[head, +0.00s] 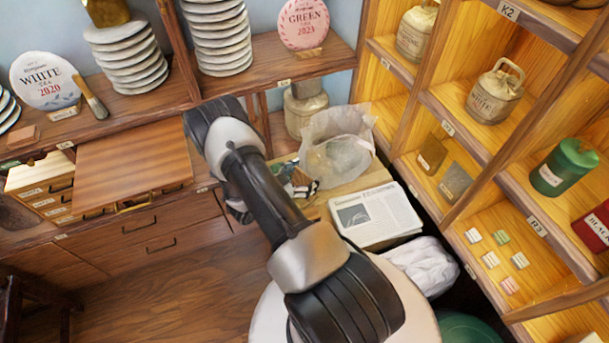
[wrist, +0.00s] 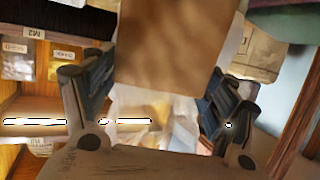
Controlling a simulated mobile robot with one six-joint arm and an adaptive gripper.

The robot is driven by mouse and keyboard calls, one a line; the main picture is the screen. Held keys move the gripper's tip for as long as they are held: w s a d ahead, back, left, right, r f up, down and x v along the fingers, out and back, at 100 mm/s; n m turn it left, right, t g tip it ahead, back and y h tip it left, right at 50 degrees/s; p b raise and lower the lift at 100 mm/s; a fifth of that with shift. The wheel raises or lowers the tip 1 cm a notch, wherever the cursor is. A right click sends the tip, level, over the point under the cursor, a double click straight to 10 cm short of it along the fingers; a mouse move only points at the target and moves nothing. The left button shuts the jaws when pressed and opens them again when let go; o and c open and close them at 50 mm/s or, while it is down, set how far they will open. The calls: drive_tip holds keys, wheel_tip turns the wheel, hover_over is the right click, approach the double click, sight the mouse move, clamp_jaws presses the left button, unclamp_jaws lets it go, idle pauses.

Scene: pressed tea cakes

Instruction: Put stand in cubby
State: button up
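My gripper (wrist: 158,95) shows in the wrist view with its two dark fingers set wide apart. A flat, plain brown panel (wrist: 170,42), possibly the stand, fills the space between them. Its side edges appear to meet both finger pads. In the head view, my gripper (head: 297,183) is low in front of the clear plastic bag, partly behind my arm, and the panel cannot be made out. The wooden cubby shelf (head: 446,212) stands at the right. One cubby with two flat packets (head: 431,153) is near my gripper; another below holds several small wrapped pieces (head: 491,260).
The clear bag (head: 337,152) and a printed paper stack (head: 376,216) lie close to my gripper. Canisters (head: 497,93) stand in upper cubbies, with a green tin (head: 564,167) at right. Stacked tea cakes (head: 218,35) line the back shelf. Open floor (head: 180,285) lies at lower left.

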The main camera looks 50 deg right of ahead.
drive_tip(key=o, duration=0.3)
drive_tip(key=shift+r, duration=0.1)
